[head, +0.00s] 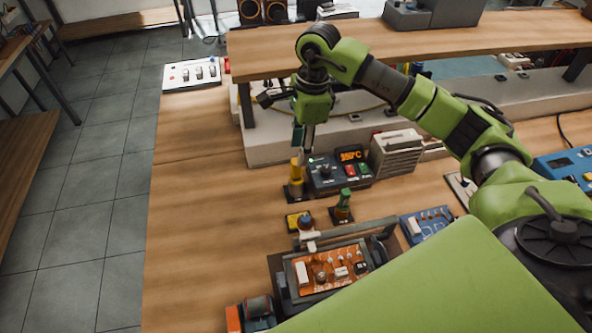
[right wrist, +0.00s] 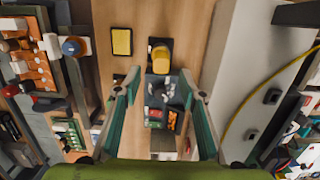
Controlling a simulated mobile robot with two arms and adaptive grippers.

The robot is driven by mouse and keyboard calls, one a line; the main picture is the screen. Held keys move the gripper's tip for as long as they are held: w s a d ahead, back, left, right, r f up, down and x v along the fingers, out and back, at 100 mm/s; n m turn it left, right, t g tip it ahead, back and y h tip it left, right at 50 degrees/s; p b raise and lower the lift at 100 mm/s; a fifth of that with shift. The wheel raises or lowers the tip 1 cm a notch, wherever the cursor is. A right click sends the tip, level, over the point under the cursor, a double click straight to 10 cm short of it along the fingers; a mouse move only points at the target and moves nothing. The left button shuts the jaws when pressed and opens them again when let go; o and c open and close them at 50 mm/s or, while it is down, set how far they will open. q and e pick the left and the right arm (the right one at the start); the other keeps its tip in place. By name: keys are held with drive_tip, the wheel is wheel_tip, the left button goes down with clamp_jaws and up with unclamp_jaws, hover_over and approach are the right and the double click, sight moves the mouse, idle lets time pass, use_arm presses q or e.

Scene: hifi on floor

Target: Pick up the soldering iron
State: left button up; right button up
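The soldering iron, by its look, is the yellow-handled tool (head: 296,170) standing upright in a dark holder beside the soldering station. In the right wrist view the yellow handle (right wrist: 160,56) shows from above, in line with the gap between the fingertips. My right gripper (head: 302,142) points down just above the yellow handle. In the right wrist view this gripper (right wrist: 160,78) has its fingers spread with nothing held between them. I cannot tell how much height separates the fingertips from the handle. My left gripper is not in view.
The soldering station (head: 338,172), with an orange display, stands right of the handle. A green-handled tool (head: 343,203) and a yellow tin (head: 298,220) are nearby. An orange circuit board (head: 330,272) sits in a holder in front. A raised shelf (head: 265,52) runs behind. The left tabletop is clear.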

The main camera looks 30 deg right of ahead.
sight(296, 176)
drive_tip(key=shift+w+a+f, duration=0.1)
drive_tip(key=shift+w+f, duration=0.05)
drive_tip(key=shift+f, duration=0.6)
drive_tip(key=shift+f+p, duration=0.25)
drive_tip(key=shift+p, duration=0.15)
drive_tip(key=f, duration=0.1)
drive_tip(key=f+p, duration=0.2)
drive_tip(key=shift+a+f, duration=0.2)
drive_tip(key=shift+a, duration=0.05)
drive_tip(key=shift+w+f, duration=0.1)
drive_tip(key=shift+f, duration=0.55)
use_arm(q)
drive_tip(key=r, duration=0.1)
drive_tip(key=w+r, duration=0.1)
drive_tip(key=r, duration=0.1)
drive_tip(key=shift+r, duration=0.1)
use_arm(e)
clamp_jaws()
